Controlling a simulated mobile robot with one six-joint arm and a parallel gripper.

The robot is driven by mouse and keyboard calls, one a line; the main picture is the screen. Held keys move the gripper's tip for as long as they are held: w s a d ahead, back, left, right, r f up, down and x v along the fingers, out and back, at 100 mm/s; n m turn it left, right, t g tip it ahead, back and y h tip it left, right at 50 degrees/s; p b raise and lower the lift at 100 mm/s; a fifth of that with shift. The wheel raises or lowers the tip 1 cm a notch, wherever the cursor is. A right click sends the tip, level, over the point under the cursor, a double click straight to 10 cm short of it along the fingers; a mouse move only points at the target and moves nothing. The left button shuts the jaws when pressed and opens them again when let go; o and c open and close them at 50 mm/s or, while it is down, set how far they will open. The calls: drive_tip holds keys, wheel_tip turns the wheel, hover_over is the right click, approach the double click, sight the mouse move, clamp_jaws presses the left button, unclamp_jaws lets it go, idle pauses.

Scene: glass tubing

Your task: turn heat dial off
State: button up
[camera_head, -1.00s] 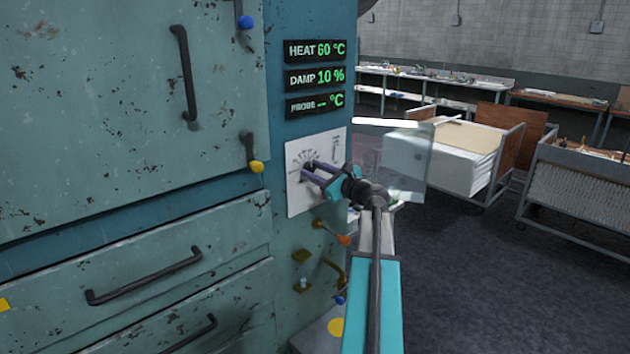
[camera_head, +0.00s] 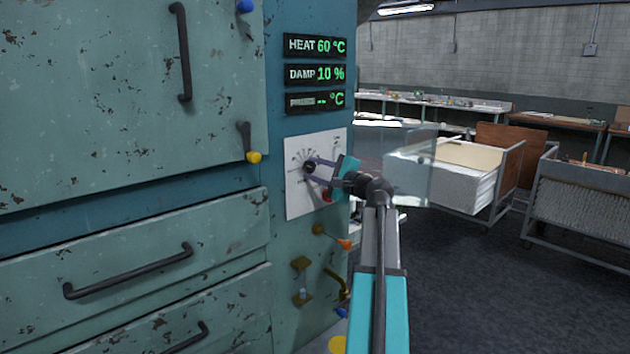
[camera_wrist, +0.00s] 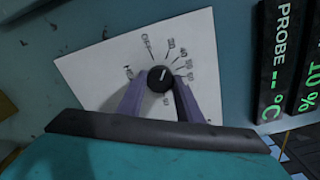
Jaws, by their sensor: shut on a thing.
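The black round heat dial (camera_head: 310,167) sits on a white plate (camera_head: 295,205) with printed marks around it, on the blue front of the oven cabinet. My gripper (camera_head: 313,171) reaches it from the right, its purple fingers shut on the dial. In the wrist view the fingers lie on either side of the dial (camera_wrist: 160,79), and the label OFF stands above and left of it. A small pale mark shows on the dial's face; which label it points to is hard to tell. The heat display (camera_head: 316,46) reads 60 °C.
Below the heat display are the damp display (camera_head: 316,74), at 10 %, and the probe display (camera_head: 315,101). A red knob (camera_head: 327,195) lies just below my fingers, and an orange-tipped lever (camera_head: 333,238) is lower. A clear panel stands right of the plate.

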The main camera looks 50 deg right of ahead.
drive_tip(key=n+b, duration=0.2)
drive_tip(key=b, duration=0.1)
drive_tip(key=n+b, duration=0.3)
drive_tip(key=shift+f+n, duration=0.2)
drive_tip(key=shift+n, duration=0.1)
drive_tip(key=shift+r+n+b, duration=0.15)
drive_tip(key=shift+n+b, duration=1.05)
drive_tip(key=shift+b, duration=0.15)
drive_tip(key=shift+r, duration=0.1)
drive_tip(key=o, duration=1)
drive_tip(key=shift+o, duration=0.2)
drive_tip(key=shift+s, duration=0.2)
drive_tip(key=s+a, duration=0.1)
drive_tip(key=s, duration=1.2)
drive_tip(key=shift+s, duration=0.25)
